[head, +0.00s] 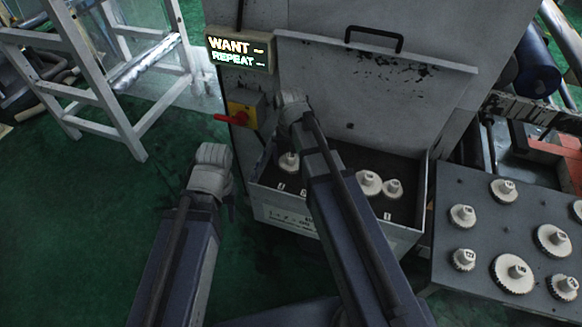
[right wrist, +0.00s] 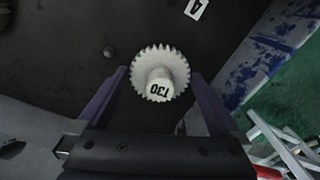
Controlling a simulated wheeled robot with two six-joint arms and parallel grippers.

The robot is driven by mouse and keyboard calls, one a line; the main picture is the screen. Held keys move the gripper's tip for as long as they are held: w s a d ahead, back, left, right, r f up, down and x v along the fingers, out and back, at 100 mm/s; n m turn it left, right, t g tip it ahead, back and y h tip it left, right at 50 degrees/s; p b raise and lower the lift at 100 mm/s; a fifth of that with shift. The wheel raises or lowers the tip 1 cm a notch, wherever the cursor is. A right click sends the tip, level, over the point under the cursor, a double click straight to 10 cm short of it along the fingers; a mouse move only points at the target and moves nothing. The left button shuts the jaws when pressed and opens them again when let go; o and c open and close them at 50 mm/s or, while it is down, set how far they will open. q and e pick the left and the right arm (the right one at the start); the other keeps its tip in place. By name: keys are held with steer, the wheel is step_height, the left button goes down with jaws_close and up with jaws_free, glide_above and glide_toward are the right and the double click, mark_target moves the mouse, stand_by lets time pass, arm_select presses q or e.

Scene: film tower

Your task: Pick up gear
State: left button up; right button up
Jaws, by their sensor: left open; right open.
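In the right wrist view a white toothed gear (right wrist: 160,78) marked T30 lies on a dark surface. The fingers of my right gripper (right wrist: 159,82) are apart, one on either side of it, without visible grip. In the head view it appears to be the left gear (head: 289,162) in the open grey box (head: 408,233), beside my right forearm. Two more white gears (head: 369,183) (head: 392,188) stand together in the box, right of that arm. My left gripper (head: 229,207) hangs left of the box, mostly hidden below its wrist, holding nothing visible.
A grey table (head: 448,275) with several white gears is at right. The box's raised lid (head: 365,100) has a black handle. A lit sign (head: 239,52) and a red switch handle (head: 231,119) are left of it.

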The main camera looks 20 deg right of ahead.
mark_target(291, 156)
steer(key=shift+f, duration=0.15)
steer(key=c, duration=1.2)
step_height(291, 156, up, 10)
steer(key=p, duration=1)
